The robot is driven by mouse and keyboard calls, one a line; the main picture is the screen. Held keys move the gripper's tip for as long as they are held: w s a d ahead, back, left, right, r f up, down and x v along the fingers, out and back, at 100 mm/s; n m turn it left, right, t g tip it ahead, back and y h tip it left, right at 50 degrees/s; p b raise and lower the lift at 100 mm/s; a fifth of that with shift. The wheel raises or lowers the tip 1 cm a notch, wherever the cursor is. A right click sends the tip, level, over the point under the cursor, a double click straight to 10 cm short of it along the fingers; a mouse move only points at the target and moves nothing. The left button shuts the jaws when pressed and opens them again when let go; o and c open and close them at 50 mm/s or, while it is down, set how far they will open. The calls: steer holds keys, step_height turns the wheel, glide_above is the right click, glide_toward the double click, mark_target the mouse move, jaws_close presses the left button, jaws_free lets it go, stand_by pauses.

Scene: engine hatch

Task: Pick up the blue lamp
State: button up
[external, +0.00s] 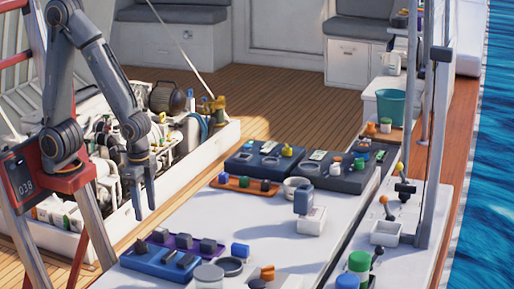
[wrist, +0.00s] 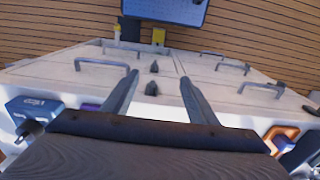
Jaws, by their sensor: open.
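No object is clearly a blue lamp. A small blue cylinder-like piece (external: 240,250) lies on the white worktop, right of the blue tray, and may be it. A grey-blue block on a white base (external: 303,200) stands farther right. My gripper (external: 144,212) hangs pointing down at the left edge of the worktop, well left of both. Its two fingers are apart with nothing between them. In the wrist view my gripper (wrist: 158,77) is also open, above pale hatch panels. Neither piece can be made out clearly there.
A blue tray (external: 150,262) with dark blocks is near the gripper. An orange tray (external: 228,183) and two dark trays lie farther back. A teal bucket (external: 391,107) stands at the right. The open engine bay is behind the gripper. Pale hatch panels (wrist: 130,80) have dark handles.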

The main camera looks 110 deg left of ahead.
steer(key=o, duration=0.5)
steer(key=shift+w, duration=0.1)
steer(key=t+p, duration=0.3)
steer(key=t, duration=0.3)
glide_toward(303, 188)
steer(key=x, duration=0.4)
steer(key=shift+p+x, duration=1.5)
steer(key=shift+x, duration=1.7)
